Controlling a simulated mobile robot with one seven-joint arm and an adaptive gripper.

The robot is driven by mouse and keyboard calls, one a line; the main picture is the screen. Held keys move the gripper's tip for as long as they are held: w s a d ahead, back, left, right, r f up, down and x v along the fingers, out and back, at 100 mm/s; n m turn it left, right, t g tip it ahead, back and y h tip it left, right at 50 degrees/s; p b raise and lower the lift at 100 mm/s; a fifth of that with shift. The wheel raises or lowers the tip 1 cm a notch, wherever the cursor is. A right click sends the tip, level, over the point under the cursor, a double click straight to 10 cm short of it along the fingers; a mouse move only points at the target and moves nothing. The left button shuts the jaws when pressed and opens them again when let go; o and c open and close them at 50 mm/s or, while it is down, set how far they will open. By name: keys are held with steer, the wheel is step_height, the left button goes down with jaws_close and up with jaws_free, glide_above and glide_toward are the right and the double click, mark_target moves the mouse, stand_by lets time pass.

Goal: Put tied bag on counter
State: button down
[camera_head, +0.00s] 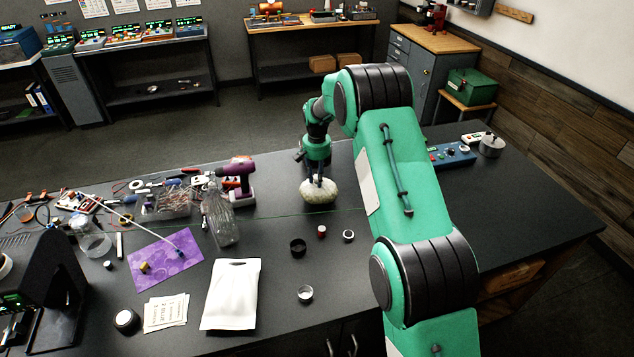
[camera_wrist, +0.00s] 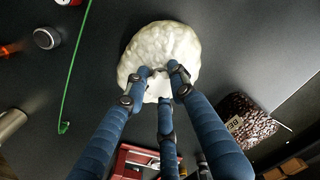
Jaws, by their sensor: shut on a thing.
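The tied bag (camera_head: 319,193) is a pale, lumpy, rounded bundle near the far edge of the dark counter (camera_head: 335,230). In the wrist view the bag (camera_wrist: 165,45) fills the top middle. My gripper (camera_head: 317,181) points down from above, with its fingers (camera_wrist: 158,76) shut on the bag's gathered top. The bag is at or just above the counter surface; I cannot tell whether it touches. Its underside is hidden.
A thin green line (camera_head: 280,213) runs across the counter beside the bag. A purple drill (camera_head: 238,178), clear bottle (camera_head: 219,215) and white pouch (camera_head: 232,295) stand or lie to the left. A red-capped piece (camera_head: 321,231) and small rings are in front. Bare counter lies around the bag.

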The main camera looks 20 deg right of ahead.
steer(key=shift+f, duration=0.95)
steer(key=shift+f, duration=0.1)
steer(key=c, duration=1.5)
jaws_free()
steer(key=shift+f, duration=0.1)
steer(key=shift+o, duration=0.2)
steer(key=shift+r, duration=0.2)
step_height(320, 180, up, 12)
steer(key=shift+f, duration=0.1)
